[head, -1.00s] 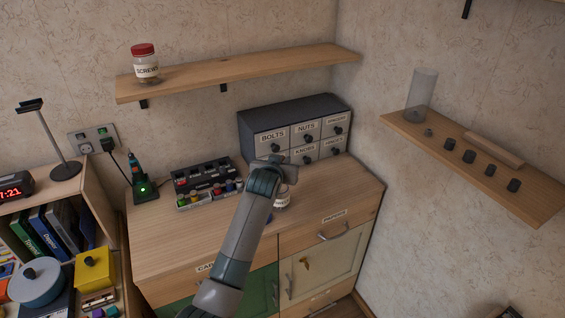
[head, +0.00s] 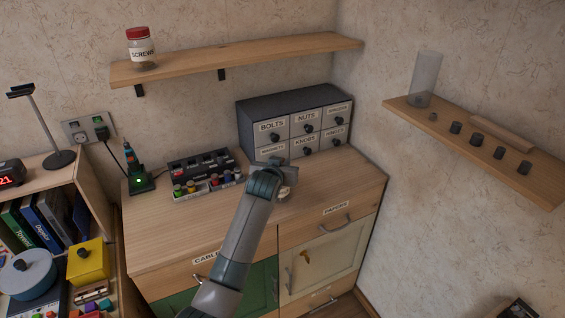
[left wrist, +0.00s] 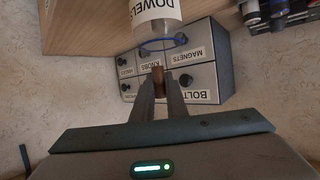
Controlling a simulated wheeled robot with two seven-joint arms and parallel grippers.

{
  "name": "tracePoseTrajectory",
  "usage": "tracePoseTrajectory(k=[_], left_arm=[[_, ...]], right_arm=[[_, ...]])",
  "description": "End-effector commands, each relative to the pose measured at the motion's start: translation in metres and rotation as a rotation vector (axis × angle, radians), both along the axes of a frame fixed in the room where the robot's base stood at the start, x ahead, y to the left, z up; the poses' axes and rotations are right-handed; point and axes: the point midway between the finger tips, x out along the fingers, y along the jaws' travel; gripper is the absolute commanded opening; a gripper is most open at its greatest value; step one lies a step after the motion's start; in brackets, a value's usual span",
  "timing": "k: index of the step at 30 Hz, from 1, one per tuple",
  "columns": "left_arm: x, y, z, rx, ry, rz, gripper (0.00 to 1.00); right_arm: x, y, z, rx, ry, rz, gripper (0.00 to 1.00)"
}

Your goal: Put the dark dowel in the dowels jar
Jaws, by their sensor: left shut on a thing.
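My left gripper (head: 278,165) is above the desk, in front of the drawer cabinet. In the left wrist view its fingers (left wrist: 158,92) are shut on a small brown dowel (left wrist: 158,76). The dowels jar (left wrist: 158,14) appears upside down at the top of that view, clear with a white label reading "DOWELS" and a blue rim. The dowel shows just below that rim in the picture, apart from it. In the head view the jar (head: 286,191) stands on the desk, mostly hidden behind my left gripper and arm. My right gripper is not in view.
The grey drawer cabinet (head: 297,106) stands at the back of the desk (head: 165,232). A tray of colored items (head: 205,182) is left of my gripper. A wall shelf above holds a screws jar (head: 141,55). A right shelf holds a clear cylinder (head: 425,75) and several dark knobs.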

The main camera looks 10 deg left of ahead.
Motion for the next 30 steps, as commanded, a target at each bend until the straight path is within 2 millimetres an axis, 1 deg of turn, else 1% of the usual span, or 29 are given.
tracePoseTrajectory(k=[1,3,9,28,29,30], left_arm=[[0.0,-0.0001,-0.0049,0.0,0.0,0.0,0.0],[0.0001,0.0,-0.0084,0.0,0.0,0.0,0.0],[0.0001,0.0,-0.0138,-0.001,0.0,0.0,0.0],[0.0001,0.0,-0.0144,0.0,0.0,0.0,0.0],[0.0001,0.0,-0.0144,0.0,0.0,0.0,0.15],[0.0001,0.0,-0.0144,0.0,0.0,0.0,0.24]], right_arm=[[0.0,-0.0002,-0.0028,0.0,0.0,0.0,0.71],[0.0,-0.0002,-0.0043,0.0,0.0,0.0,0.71],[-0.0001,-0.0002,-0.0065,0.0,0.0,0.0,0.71],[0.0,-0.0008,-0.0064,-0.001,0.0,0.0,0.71],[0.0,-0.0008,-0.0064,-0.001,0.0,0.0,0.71],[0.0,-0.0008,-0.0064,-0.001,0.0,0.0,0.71]])
